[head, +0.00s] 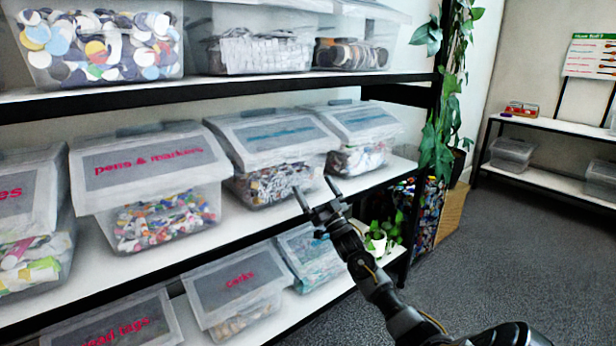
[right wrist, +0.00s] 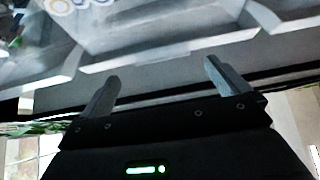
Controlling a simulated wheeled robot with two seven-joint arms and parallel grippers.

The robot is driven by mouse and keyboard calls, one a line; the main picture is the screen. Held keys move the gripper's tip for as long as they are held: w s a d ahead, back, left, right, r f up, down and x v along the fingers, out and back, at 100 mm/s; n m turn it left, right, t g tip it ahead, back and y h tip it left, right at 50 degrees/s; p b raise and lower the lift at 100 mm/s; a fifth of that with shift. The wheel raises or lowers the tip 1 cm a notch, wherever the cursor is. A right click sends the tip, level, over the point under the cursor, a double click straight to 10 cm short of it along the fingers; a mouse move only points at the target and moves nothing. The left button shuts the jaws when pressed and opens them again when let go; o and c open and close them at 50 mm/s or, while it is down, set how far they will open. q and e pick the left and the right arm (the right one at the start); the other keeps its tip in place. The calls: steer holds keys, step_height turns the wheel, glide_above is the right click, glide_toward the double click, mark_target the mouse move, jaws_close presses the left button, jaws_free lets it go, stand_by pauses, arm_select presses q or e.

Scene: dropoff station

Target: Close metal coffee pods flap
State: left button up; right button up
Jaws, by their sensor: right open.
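No label that I can read names metal coffee pods, so I cannot tell which bin that is. My right gripper (head: 317,193) is open and empty, in front of the middle shelf. It appears between a clear bin with a teal-lettered flap (head: 278,132) and a smaller bin with a similar flap (head: 355,118). Both flaps hang over mixed contents, and their lettering is too blurred to read. In the right wrist view the gripper (right wrist: 160,82) shows spread fingers with nothing between them, near translucent bin edges (right wrist: 165,48). My left gripper is not in view.
A pens & markers bin (head: 150,165) stands left on the middle shelf (head: 140,262). Above, the upper shelf (head: 200,88) holds several bins. A corks bin (head: 238,285) is below. A hanging plant (head: 440,130) stands at the shelf's right end; grey floor (head: 520,245) is open beyond.

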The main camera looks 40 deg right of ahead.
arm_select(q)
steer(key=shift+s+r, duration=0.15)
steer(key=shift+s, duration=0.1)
arm_select(e)
steer(key=v, duration=0.3)
steer(key=shift+s+f, duration=0.15)
steer(key=shift+f, duration=0.05)
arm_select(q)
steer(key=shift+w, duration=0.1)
